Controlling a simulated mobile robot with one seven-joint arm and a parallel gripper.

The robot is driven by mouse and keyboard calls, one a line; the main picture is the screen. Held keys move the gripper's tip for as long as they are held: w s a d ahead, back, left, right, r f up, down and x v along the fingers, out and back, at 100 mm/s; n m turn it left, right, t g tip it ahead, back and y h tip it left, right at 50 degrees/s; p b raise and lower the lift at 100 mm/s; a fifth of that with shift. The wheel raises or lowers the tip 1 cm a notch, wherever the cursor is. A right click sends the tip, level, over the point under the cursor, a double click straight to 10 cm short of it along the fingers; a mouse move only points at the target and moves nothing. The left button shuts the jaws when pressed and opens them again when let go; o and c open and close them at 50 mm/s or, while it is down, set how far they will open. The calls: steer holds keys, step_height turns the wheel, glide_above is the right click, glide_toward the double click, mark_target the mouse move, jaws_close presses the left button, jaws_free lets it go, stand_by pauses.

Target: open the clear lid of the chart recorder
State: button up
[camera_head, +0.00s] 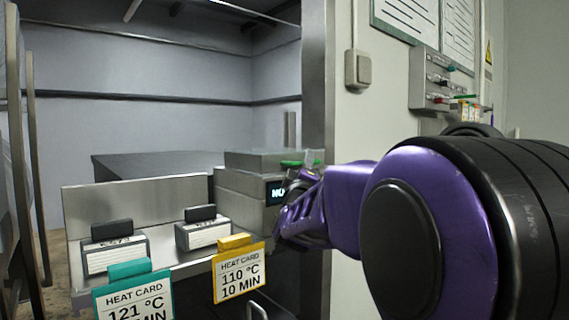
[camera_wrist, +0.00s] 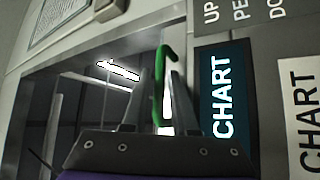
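The chart recorder (camera_head: 250,183) looks like a grey metal box with a small dark display, partly hidden behind my gripper in the head view. In the wrist view a dark display (camera_wrist: 223,95) reads CHART. A green bent handle (camera_wrist: 159,85) shows there, and green parts (camera_head: 291,163) sit at the top of the box in the head view. My gripper (camera_wrist: 158,75) is open, with the green handle between its fingers and a gap on the right side. Whether a finger touches it I cannot tell. The clear lid itself I cannot make out.
A yellow heat card (camera_head: 239,272) and a teal heat card (camera_head: 134,298) hang in front of a metal ledge with black-topped card holders (camera_head: 115,255). A steel post (camera_head: 318,80) stands behind the recorder. A wall switch (camera_head: 358,69) and control box (camera_head: 440,82) are on the right.

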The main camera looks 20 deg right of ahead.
jaws_close()
stand_by(1.5)
